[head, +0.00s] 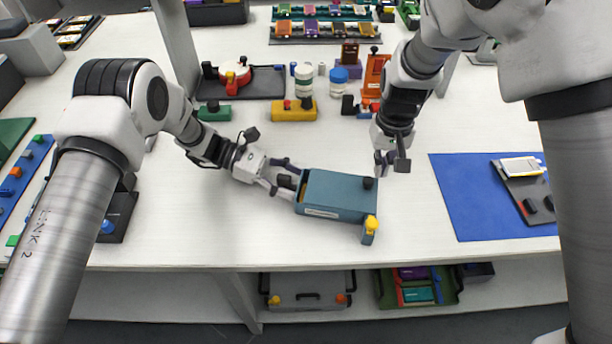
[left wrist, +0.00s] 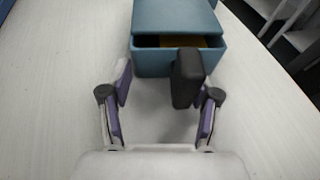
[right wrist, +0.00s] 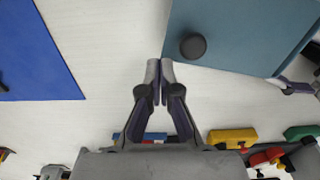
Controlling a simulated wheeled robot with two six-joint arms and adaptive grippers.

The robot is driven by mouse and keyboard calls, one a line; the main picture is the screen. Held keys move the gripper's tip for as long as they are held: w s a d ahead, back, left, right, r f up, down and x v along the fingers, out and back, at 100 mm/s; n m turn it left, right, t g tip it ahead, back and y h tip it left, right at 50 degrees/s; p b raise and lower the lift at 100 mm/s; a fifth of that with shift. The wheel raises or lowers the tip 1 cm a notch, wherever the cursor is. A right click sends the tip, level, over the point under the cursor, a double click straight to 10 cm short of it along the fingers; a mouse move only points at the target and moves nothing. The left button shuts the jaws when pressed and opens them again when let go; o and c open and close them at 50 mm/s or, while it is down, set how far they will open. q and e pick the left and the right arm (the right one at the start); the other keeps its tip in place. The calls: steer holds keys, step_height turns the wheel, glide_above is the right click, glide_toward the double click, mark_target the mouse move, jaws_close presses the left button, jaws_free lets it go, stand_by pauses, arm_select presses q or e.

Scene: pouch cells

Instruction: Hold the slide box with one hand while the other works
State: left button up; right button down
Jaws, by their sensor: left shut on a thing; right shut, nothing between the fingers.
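The teal slide box (head: 337,191) lies on the table in front of me, with a small black knob (head: 368,183) on its top and a pale label on its front. In the left wrist view the box (left wrist: 178,18) has a gap at its near end, with something yellow inside and a black handle (left wrist: 187,78) sticking out. My left gripper (head: 285,178) is at the box's left end, its fingers either side of the handle; the exact contact is unclear. My right gripper (head: 385,163) is shut and empty by the box's back right corner; it also shows in the right wrist view (right wrist: 160,66).
A teal piece with a yellow knob (head: 370,224) is at the box's front right corner. A blue mat (head: 470,190) with a small tray (head: 535,205) lies right. A yellow block (head: 294,114), jars and an orange stand (head: 372,80) are behind.

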mark_target(354, 176)
steer(key=shift+a, duration=0.25)
stand_by(0.4)
steer(key=shift+w+a, duration=0.15)
steer(key=shift+a, duration=2.25)
steer(key=r, duration=0.3)
steer(key=d+r, duration=0.1)
steer(key=r, duration=0.2)
steer(key=shift+d+r, duration=0.1)
steer(key=shift+d, duration=0.1)
